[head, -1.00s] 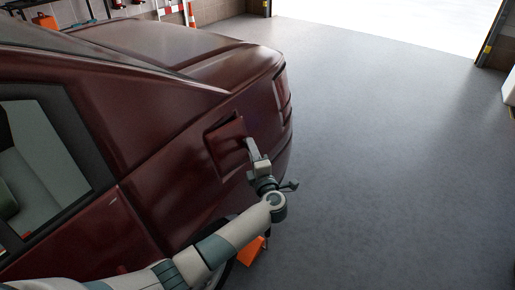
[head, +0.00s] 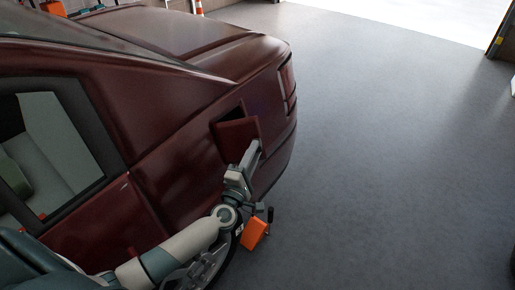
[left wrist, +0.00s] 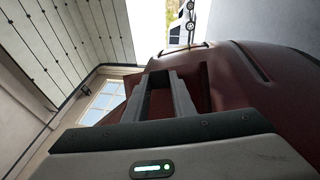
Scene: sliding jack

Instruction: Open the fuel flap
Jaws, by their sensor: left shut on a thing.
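The fuel flap (head: 239,138) is a dark red panel on the rear side of the dark red car (head: 165,115) in the head view. It stands out from the body, and a dark opening (head: 229,111) shows above and behind it. My left gripper (head: 253,153) is at the flap's right edge and shut on it. In the left wrist view its two fingers (left wrist: 163,85) reach toward the car's red side (left wrist: 250,75); what lies between the fingertips is hard to make out. My right gripper is not in view.
The car's rear wheel (head: 212,268) and an orange block (head: 255,234) are low down, close to my left arm. The side window (head: 50,145) is at the left. Grey floor (head: 390,150) to the right is clear, up to a bright doorway.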

